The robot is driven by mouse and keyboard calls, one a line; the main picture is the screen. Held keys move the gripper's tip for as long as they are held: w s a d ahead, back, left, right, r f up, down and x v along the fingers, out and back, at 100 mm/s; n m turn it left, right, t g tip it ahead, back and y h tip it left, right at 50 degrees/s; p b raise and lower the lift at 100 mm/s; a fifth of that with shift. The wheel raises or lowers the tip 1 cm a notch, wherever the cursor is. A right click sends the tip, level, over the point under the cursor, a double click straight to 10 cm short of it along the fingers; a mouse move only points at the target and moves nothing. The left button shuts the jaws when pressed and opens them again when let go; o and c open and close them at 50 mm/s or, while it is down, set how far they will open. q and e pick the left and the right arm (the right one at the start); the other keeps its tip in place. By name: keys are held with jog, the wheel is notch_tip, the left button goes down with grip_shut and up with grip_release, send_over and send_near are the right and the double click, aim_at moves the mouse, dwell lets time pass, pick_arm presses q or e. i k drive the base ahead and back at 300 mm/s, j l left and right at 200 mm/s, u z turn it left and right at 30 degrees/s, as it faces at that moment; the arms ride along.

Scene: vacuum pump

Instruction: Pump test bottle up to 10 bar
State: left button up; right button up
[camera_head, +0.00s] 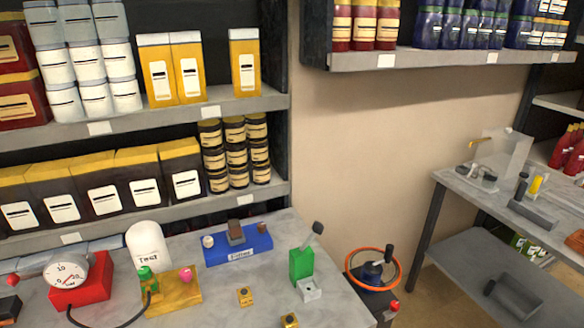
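A white bottle labelled "Test" (148,245) stands upright behind a yellow block (178,292) on the grey table. A green fitting (146,275) and a pink knob (186,274) are on this block. A round white gauge (66,270) sits on a red base (82,288) at the left; its needle is too small to read surely. A black hose (128,318) curves between the gauge side and the green fitting. A green block (301,263) with a black-knobbed lever (317,229) tilted right stands at the right, perhaps the pump. Neither gripper is in view.
A blue tray (262,247) with small parts lies behind. Small yellow pieces (245,296) and a grey block (309,290) are in front. An orange ring (394,262) surrounds a dark lever right of the table. Stocked shelves (250,104) rise behind; another table (465,186) stands right.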

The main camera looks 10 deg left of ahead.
aim_at(13, 280)
jog(key=u, duration=1.7)
